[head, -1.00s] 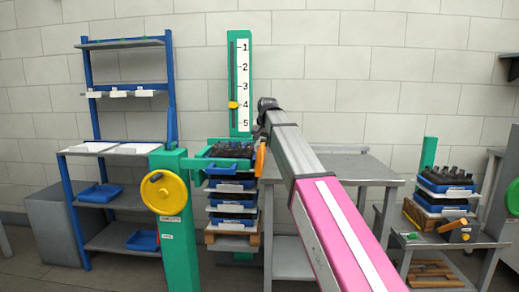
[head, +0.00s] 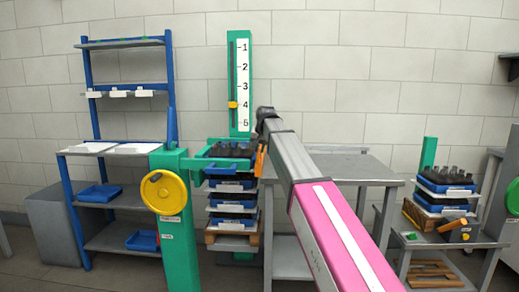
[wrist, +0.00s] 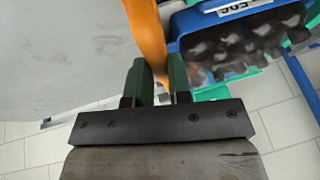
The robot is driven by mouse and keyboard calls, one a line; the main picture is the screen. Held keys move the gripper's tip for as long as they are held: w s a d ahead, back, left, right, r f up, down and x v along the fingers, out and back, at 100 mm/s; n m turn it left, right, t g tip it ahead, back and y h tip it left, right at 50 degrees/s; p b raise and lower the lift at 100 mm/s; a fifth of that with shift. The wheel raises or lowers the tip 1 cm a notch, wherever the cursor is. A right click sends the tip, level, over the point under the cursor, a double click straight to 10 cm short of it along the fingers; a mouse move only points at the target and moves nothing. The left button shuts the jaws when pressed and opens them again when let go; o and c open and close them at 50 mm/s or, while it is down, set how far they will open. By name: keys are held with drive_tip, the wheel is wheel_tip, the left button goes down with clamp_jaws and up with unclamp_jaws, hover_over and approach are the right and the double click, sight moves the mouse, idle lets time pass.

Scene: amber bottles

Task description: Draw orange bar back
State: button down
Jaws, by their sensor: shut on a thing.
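The orange bar (head: 260,161) stands at the right side of the green frame, beside the stack of blue crates (head: 231,207). In the wrist view the orange bar (wrist: 147,34) runs down between the two dark green fingers of my gripper (wrist: 158,82), which is shut on it. In the head view my arm's end is above and beside the bar, and the fingers are hard to make out. The top blue crate (wrist: 181,48) holds dark bottles and lies just right of the bar in the wrist view. The bar's lower end is hidden by my gripper.
A green post with a yellow handwheel (head: 163,192) stands left of the stack. A grey table (head: 368,169) is to the right of it. A green scale (head: 244,82) with a yellow pointer rises behind. A second crate stack (head: 444,196) is at far right.

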drive_tip(key=s+d, duration=0.2)
drive_tip(key=d, duration=5.9)
drive_tip(key=shift+d, duration=0.35)
drive_tip(key=c, duration=1.1)
unclamp_jaws()
drive_tip(key=shift+d, duration=0.15)
drive_tip(key=shift+o, duration=0.2)
drive_tip(key=shift+r, duration=0.1)
drive_tip(key=v, duration=1)
drive_tip(key=shift+s+r, duration=0.2)
drive_tip(key=shift+r, duration=0.05)
